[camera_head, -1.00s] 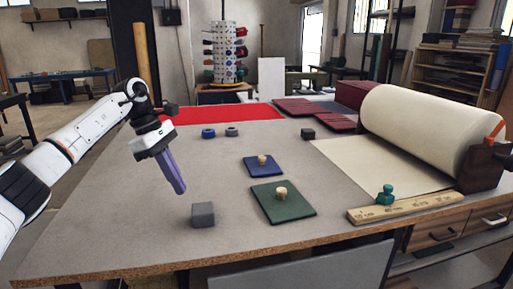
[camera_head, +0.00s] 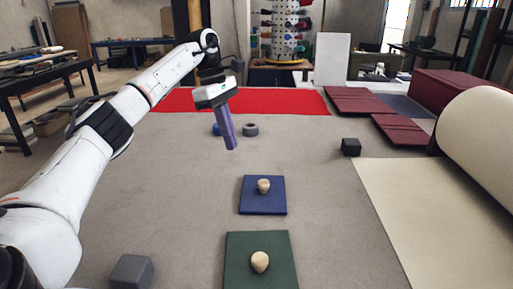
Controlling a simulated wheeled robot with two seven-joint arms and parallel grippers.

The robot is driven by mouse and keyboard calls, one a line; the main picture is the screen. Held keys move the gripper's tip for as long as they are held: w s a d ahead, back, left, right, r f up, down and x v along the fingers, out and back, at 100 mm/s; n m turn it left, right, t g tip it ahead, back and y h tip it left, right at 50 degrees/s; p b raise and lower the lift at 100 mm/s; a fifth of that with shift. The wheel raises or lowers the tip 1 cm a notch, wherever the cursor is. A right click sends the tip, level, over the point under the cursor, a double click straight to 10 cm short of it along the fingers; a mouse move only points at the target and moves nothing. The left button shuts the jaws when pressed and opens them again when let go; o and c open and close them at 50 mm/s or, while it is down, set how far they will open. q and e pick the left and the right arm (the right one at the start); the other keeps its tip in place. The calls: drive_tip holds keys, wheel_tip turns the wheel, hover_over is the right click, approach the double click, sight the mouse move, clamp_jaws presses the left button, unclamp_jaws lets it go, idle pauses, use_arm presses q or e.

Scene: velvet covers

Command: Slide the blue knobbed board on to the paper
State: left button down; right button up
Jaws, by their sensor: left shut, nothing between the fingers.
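The blue knobbed board (camera_head: 254,204) lies flat on the grey table, with a pale wooden knob on top. The cream paper (camera_head: 392,215) lies on the table to its right, unrolled from a large roll (camera_head: 485,140). A gap of bare table separates board and paper. My left gripper (camera_head: 232,148), with long purple fingers, is shut and empty. It hangs above the table, beyond the blue board and slightly to its left, not touching it. My right gripper is out of view.
A green knobbed board (camera_head: 240,275) lies just nearer than the blue one. A grey block (camera_head: 132,272) sits at the near left. A dark block (camera_head: 351,147) stands near the paper's far edge. Blue and grey rings (camera_head: 251,129) lie behind my fingers. Red cloth (camera_head: 290,101) covers the far edge.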

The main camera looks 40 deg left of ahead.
sight(255, 190)
use_arm(q)
drive_tip(key=x, duration=0.8)
drive_tip(key=shift+s+d+f+b, duration=0.1)
drive_tip(key=shift+s+f+b, duration=0.2)
drive_tip(key=shift+s+f, duration=0.1)
drive_tip(key=d, duration=0.1)
drive_tip(key=w+d, duration=0.1)
drive_tip(key=d, duration=0.1)
drive_tip(key=shift+w+f+p, duration=0.1)
drive_tip(key=shift+p, duration=0.25)
drive_tip(key=shift+w+d, duration=0.15)
drive_tip(key=shift+d, duration=0.3)
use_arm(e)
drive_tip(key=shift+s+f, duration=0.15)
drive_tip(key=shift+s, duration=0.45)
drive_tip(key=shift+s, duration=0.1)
